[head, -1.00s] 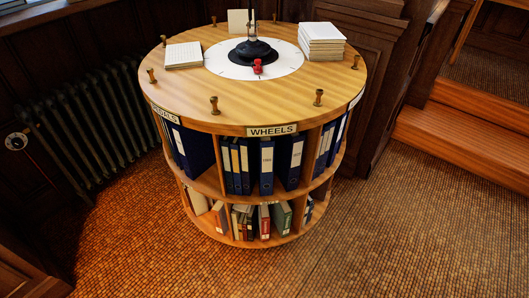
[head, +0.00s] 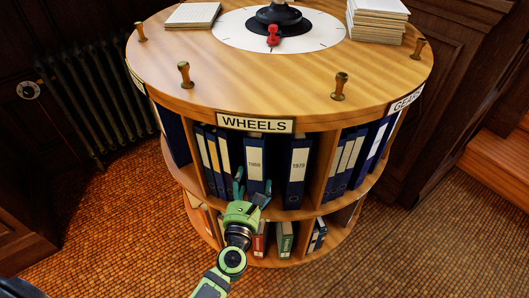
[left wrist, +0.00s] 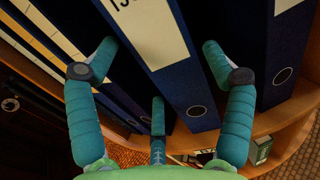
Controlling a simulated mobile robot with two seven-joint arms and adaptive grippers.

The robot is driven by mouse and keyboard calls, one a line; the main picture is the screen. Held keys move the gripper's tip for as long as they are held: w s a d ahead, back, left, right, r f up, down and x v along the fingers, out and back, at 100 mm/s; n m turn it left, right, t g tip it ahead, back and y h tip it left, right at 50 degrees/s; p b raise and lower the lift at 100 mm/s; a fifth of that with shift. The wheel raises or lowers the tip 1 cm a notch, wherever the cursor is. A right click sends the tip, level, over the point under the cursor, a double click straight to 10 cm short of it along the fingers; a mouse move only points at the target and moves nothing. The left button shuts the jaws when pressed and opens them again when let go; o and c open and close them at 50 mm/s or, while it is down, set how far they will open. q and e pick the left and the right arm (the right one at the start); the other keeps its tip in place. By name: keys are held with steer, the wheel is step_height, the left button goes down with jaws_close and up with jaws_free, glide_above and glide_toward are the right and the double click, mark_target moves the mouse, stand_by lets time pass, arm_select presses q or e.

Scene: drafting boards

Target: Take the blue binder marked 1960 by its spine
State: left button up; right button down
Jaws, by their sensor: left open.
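A blue binder (head: 254,177) with a white label stands on the upper shelf under the WHEELS sign. Its label looks like 1960, though the last digit is unclear. My left gripper (head: 252,190) is open in front of its lower spine. In the left wrist view, the spine (left wrist: 185,85) lies between the spread fingers of the gripper (left wrist: 158,52). Its label is cut off at the top, and I cannot tell whether any finger touches it. My right gripper is not in view.
A blue binder marked 1973 (head: 296,170) stands to the right, with a gap between. Several slimmer binders (head: 213,165) stand close on the left. The round wooden top (head: 300,88) overhangs the shelf.

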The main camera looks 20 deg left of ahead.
arm_select(q)
steer(key=w, duration=0.4)
steer(key=shift+a, duration=0.25)
steer(key=shift+w, duration=0.55)
steer(key=c, duration=1.5)
steer(key=shift+r, duration=0.15)
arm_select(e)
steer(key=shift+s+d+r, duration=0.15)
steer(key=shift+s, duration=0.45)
